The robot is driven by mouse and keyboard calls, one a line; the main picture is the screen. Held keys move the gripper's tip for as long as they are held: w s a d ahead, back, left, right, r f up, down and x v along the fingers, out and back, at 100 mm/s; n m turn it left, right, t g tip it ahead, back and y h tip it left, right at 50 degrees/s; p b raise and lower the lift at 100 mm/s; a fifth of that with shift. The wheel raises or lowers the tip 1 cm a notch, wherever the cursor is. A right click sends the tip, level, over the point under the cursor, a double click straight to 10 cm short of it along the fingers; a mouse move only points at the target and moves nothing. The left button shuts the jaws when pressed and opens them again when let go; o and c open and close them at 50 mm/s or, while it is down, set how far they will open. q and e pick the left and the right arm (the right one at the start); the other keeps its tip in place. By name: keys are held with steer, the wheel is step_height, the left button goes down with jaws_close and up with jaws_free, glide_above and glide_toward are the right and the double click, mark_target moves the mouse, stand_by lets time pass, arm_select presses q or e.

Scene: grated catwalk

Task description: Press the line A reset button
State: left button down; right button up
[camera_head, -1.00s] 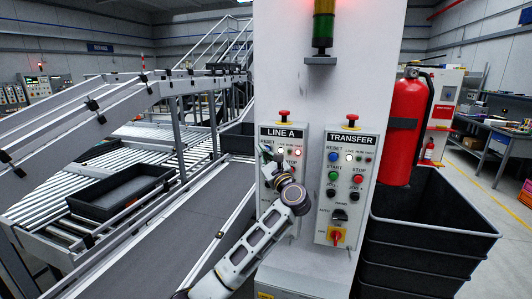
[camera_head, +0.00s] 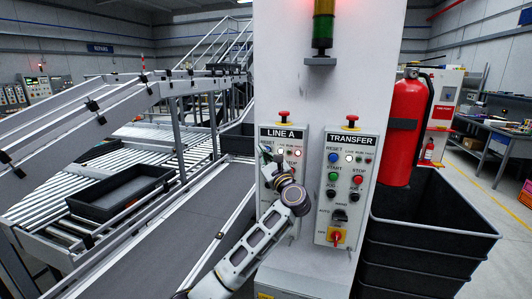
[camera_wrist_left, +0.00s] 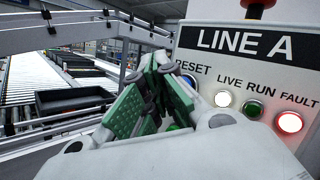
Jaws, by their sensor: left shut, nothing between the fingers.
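The LINE A panel (camera_head: 284,134) is on the left of the white column. Its blue reset button shows in part in the wrist view (camera_wrist_left: 190,81), under the RESET label, just behind the fingertips. In the head view the button is hidden by my left gripper (camera_head: 266,154). My left gripper also shows in the wrist view (camera_wrist_left: 168,68), shut and empty, with green finger pads and the fingertips in front of the button. I cannot tell whether they touch it. The LIVE lamp (camera_wrist_left: 223,99) is lit white and the FAULT lamp (camera_wrist_left: 289,122) red. My right gripper is not in view.
The TRANSFER panel (camera_head: 350,185) is close to the right, with its own blue reset button (camera_head: 333,157). A red emergency stop (camera_head: 284,117) sits atop LINE A. A conveyor (camera_head: 150,225) runs at the left. Black bins (camera_head: 425,235) and a fire extinguisher (camera_head: 405,130) stand at the right.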

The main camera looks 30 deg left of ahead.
arm_select(q)
steer(key=shift+w, duration=0.15)
steer(key=shift+w+b, duration=0.25)
steer(key=shift+b, duration=0.2)
steer(key=shift+w+a, duration=0.1)
stand_by(0.7)
steer(key=shift+w+a+b, duration=0.2)
steer(key=shift+w+b, duration=0.15)
steer(key=shift+w, duration=0.3)
stand_by(1.4)
steer(key=shift+s+d, duration=0.1)
steer(key=shift+s, duration=0.05)
steer(key=shift+s+d, duration=0.2)
steer(key=shift+s, duration=0.8)
steer(key=shift+s, duration=0.1)
